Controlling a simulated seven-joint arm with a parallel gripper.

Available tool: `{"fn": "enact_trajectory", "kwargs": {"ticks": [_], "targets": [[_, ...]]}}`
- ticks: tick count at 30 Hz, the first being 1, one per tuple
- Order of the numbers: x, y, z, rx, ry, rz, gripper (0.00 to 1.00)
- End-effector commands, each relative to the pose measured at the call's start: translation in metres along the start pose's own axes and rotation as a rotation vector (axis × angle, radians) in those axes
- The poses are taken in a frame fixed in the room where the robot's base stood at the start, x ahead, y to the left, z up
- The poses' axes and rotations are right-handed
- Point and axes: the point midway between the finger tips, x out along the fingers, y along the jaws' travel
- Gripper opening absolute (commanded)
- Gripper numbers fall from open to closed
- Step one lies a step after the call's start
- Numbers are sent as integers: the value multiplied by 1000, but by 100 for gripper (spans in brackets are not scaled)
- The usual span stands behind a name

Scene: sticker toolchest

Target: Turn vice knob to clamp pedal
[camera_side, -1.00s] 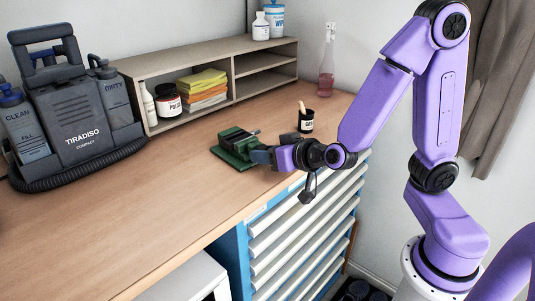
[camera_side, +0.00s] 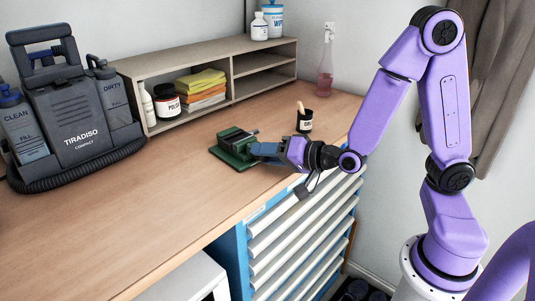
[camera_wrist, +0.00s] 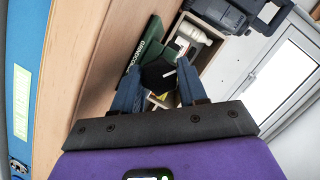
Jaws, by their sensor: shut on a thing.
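The green vice (camera_side: 233,147) sits on the wooden bench near its front edge in the side view. Its green body also shows in the wrist view (camera_wrist: 147,45), with pale lettering on it. My gripper (camera_side: 263,151) is at the vice's right end. In the wrist view, my gripper's two blue fingers (camera_wrist: 157,88) are either side of the dark vice knob (camera_wrist: 159,73), which has a white mark, and are shut on it. The fingers partly hide the knob and vice. I cannot make out the pedal clearly in either view.
A black cup (camera_side: 304,121) stands on the bench just behind my gripper. A wooden shelf (camera_side: 235,83) with cloths and containers runs along the wall. A grey cleaning machine (camera_side: 75,115) stands at the left. The front-left bench top is clear.

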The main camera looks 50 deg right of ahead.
Motion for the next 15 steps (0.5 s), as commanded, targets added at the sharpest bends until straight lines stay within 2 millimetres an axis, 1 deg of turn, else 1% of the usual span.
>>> {"fn": "enact_trajectory", "kwargs": {"ticks": [15], "targets": [[0, 0, 0, 34, 1, -13, 12]]}}
